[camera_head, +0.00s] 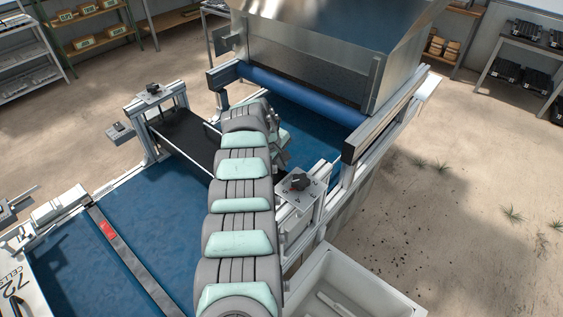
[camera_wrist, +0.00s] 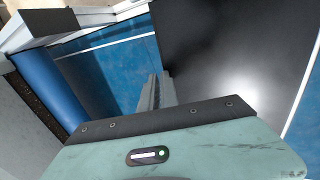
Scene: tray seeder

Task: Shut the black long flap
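The black long flap (camera_head: 188,136) is a flat dark panel spanning the blue belt, left of my arm in the head view. Its right end is hidden behind my arm, and it appears tilted. In the wrist view it fills the upper right as a dark, shiny panel (camera_wrist: 235,45). My gripper (camera_wrist: 158,90) shows as two narrow grey fingers close together, with nothing visible between them. They are beside the flap's left edge in that view; I cannot tell whether they touch it. In the head view my gripper is mostly hidden behind my arm.
The blue belt (camera_head: 130,235) runs under the flap. A metal hopper (camera_head: 330,50) and a blue roller (camera_head: 300,92) stand behind. Knobbed brackets flank the flap at left (camera_head: 153,92) and right (camera_head: 298,183). A white bin (camera_head: 350,285) is at front right.

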